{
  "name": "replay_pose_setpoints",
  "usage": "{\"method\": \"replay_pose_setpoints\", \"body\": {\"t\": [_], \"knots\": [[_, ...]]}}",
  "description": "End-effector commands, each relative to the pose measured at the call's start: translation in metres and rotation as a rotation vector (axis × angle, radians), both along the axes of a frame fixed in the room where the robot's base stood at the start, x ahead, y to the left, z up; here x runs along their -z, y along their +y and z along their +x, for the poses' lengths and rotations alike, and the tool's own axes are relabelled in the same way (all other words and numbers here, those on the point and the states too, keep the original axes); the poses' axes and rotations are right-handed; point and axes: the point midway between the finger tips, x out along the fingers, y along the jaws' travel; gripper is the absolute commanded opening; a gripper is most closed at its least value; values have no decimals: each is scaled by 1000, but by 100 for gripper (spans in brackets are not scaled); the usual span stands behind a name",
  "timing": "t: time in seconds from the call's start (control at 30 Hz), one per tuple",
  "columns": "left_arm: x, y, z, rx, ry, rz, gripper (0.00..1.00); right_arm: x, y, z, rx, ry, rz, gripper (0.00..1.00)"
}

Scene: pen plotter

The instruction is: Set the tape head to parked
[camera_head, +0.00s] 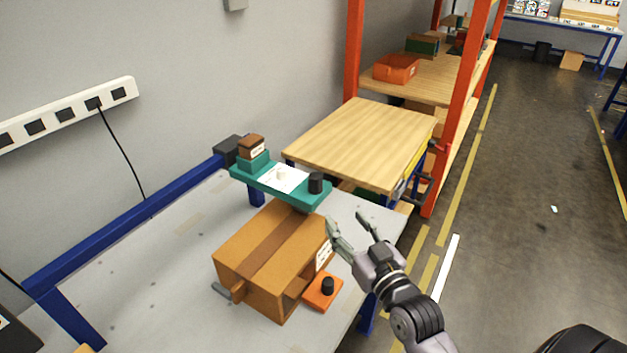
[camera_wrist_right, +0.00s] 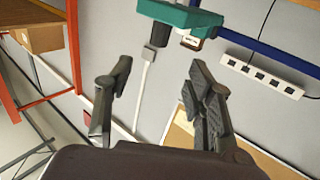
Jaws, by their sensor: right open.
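The teal tape head (camera_head: 285,183) juts over the box from the end of a blue rail (camera_head: 150,212). It carries a white label, a black knob (camera_head: 316,183) and a brown block (camera_head: 251,147). The teal piece also shows at the top of the wrist view (camera_wrist_right: 180,14). A taped brown cardboard box (camera_head: 250,250) lies beneath it on the grey table. My right gripper (camera_head: 348,219) is open and empty, to the right of the box and lower right of the black knob, apart from it. Its spread fingers show in the wrist view (camera_wrist_right: 158,70). My left gripper is not seen.
An orange block with a black knob (camera_head: 316,299) sits beside the box's near right side. A wooden-topped table (camera_head: 365,140) and an orange shelf rack (camera_head: 447,120) stand behind. A power strip (camera_head: 62,115) is on the wall. Floor at right is mostly clear.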

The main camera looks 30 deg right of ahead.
Motion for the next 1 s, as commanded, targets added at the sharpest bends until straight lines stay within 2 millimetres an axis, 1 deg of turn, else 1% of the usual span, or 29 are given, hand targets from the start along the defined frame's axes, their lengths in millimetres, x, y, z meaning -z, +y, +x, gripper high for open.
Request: {"method": "replay_pose_setpoints", "body": {"t": [0.17, 0.5, 0.7, 0.83, 1.0], "knots": [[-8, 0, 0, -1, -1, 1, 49, -3, -1, 28, -1, -1, 1, 49], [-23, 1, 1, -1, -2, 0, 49, -3, -5, 98, -2, 2, 0, 49], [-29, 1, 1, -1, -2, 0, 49, -2, -7, 136, -2, 3, 0, 49], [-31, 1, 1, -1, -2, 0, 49, -1, -8, 152, -2, 3, -1, 49], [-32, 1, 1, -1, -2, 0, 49, 0, -9, 164, -2, 4, -2, 49]]}}
